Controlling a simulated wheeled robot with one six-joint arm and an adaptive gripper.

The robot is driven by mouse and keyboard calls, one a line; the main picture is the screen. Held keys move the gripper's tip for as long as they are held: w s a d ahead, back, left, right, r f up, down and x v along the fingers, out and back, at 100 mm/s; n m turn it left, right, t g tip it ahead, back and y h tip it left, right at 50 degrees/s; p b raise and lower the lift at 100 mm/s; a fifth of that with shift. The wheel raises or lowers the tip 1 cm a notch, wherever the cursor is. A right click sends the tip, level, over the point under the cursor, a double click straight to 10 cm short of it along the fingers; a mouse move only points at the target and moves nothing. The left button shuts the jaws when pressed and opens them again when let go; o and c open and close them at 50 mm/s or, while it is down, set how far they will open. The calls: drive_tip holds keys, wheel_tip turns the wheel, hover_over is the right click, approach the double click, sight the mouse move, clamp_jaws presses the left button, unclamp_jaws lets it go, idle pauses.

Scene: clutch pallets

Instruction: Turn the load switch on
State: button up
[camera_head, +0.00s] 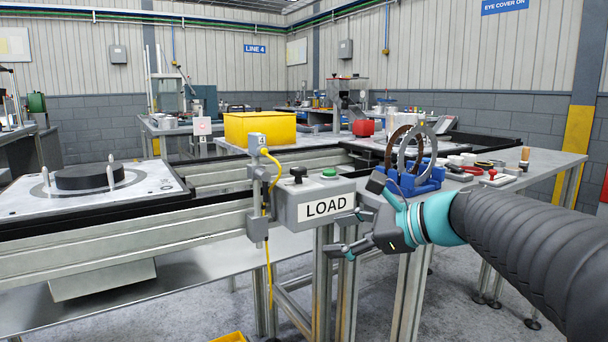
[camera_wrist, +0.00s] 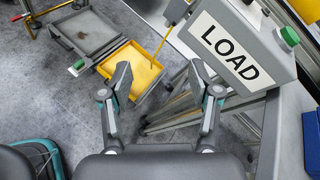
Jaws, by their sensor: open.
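The grey LOAD box (camera_head: 318,222) is fixed at the front of the conveyor frame. On its top are a black switch knob (camera_head: 298,174) at the left and a green button (camera_head: 329,173) at the right. My gripper (camera_head: 349,232) is open and empty, in front of the box's right side and below its top. In the wrist view, my gripper (camera_wrist: 158,72) has its fingers spread over the floor, with the LOAD label (camera_wrist: 231,52) up and to the right. The green button (camera_wrist: 289,35) shows there too. Which way the knob is set is too small to tell.
A grey post with a sensor (camera_head: 257,141) and yellow cable stands just left of the box. A blue stand with rings (camera_head: 415,177) is behind my wrist. A pallet with a black disc (camera_head: 89,177) sits at left. A yellow tray (camera_wrist: 130,68) is low near the floor.

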sight(305, 170)
drive_tip(key=w+d+r+m+t+y, duration=0.3)
drive_tip(key=w+r+m, duration=0.3)
drive_tip(key=w+r, duration=0.2)
drive_tip(key=x, duration=1.4)
drive_tip(key=shift+p, duration=0.35)
drive_tip(key=c, duration=1.1)
drive_tip(key=shift+s, duration=0.1)
drive_tip(key=shift+c, duration=0.2)
